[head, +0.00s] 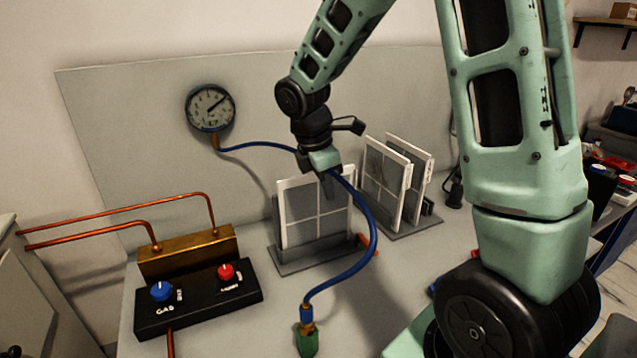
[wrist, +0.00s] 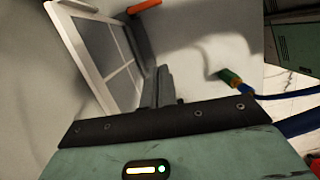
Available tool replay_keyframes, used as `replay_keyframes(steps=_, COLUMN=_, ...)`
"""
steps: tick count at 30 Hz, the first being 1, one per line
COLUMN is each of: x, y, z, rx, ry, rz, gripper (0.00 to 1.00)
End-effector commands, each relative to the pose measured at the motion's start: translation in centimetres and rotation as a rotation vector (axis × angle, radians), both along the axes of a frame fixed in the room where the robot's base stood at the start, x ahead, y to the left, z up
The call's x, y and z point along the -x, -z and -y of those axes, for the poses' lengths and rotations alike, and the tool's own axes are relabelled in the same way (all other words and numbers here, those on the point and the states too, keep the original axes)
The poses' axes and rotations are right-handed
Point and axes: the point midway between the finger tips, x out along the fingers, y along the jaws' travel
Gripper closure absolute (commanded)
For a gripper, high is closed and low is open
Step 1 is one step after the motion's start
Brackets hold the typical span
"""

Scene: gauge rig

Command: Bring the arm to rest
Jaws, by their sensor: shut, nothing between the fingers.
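My gripper (head: 328,180) hangs at the end of my green arm in the middle of the head view, in front of the upper part of a white-framed pane. In the wrist view my gripper's fingers (wrist: 157,86) are together with nothing between them. The white-framed pane (head: 300,215) stands upright in a grey stand (head: 300,260) and also shows in the wrist view (wrist: 105,55). A blue hose (head: 372,235) passes behind or beside my gripper; I cannot tell if they touch.
A pressure gauge (head: 210,108) is on the back panel. The hose ends in a green fitting (head: 306,340) on the bench. A black box (head: 200,298) with blue and red knobs sits at left, below copper pipes (head: 120,212). More framed panes (head: 385,180) stand at right.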

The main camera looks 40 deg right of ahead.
Motion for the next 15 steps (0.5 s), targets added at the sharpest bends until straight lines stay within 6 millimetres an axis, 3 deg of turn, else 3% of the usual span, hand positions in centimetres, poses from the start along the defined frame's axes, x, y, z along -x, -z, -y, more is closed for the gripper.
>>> replay_keyframes(steps=10, x=0.1, y=-0.4, z=-0.7, rx=-0.004, ry=0.003, rz=0.006, gripper=1.0)
replay_keyframes(steps=13, x=0.7, y=-0.6, z=-4.0, rx=-0.027, ry=0.03, rz=0.032, gripper=1.0)
replay_keyframes(steps=15, x=1.9, y=-0.7, z=-7.6, rx=-0.056, ry=0.069, rz=0.06, gripper=1.0)
